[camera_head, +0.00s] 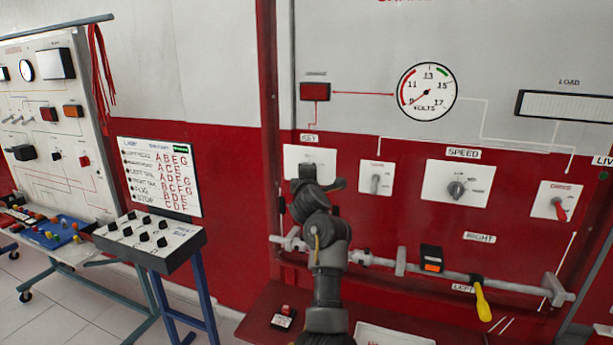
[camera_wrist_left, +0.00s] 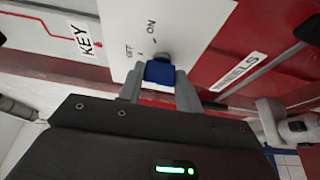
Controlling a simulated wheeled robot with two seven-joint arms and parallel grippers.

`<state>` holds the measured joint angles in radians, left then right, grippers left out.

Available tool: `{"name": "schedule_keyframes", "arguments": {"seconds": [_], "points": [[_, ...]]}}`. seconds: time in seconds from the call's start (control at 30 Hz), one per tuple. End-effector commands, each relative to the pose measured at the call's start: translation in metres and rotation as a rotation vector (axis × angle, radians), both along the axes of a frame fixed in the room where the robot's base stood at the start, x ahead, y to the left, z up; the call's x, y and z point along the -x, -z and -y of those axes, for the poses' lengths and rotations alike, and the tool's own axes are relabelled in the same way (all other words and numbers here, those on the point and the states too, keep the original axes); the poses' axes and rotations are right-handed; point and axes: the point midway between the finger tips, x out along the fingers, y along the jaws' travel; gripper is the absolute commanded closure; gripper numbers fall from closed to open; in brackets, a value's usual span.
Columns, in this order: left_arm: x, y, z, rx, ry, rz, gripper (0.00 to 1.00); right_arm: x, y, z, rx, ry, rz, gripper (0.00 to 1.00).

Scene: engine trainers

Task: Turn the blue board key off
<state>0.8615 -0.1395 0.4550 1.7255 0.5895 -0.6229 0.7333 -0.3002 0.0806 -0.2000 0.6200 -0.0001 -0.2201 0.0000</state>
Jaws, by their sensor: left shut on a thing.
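The blue board key (camera_wrist_left: 159,72) sits on a white plate (camera_wrist_left: 190,22) marked OFF and ON, beside the KEY label, in the left wrist view. My left gripper (camera_wrist_left: 159,84) is shut on it, with one finger on each side of the blue head. A grey round base shows just behind the key. In the head view the white key plate (camera_head: 292,157) is on the red board, and my left gripper (camera_head: 309,172) is in front of it and hides the key. I cannot tell whether the key points to OFF or ON. My right gripper is not in view.
Right of the key are a small switch (camera_head: 375,183), the SPEED knob (camera_head: 456,189) and a red switch (camera_head: 559,208). A horizontal bar (camera_head: 440,271) with a yellow-handled tool (camera_head: 482,302) runs below. A small switch box (camera_head: 146,238) stands left.

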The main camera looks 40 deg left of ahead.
Motion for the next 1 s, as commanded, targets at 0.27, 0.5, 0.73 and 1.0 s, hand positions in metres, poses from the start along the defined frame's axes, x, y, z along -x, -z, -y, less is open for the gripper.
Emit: {"name": "schedule_keyframes", "arguments": {"seconds": [0.27, 0.5, 0.73, 1.0], "points": [[0.0, 0.0, 0.0, 0.001, 0.0, 0.0, 0.51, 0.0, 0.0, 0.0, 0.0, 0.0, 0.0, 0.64], [0.0, 0.0, 0.0, 0.0, 0.0, 0.0, 0.44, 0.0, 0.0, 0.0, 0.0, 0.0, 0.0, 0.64], [0.009, 0.001, 0.008, 0.0, 0.0, 0.001, 0.44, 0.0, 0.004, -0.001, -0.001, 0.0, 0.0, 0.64], [0.042, 0.001, 0.038, 0.002, 0.001, 0.003, 0.44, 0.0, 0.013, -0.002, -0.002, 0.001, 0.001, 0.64]]}}
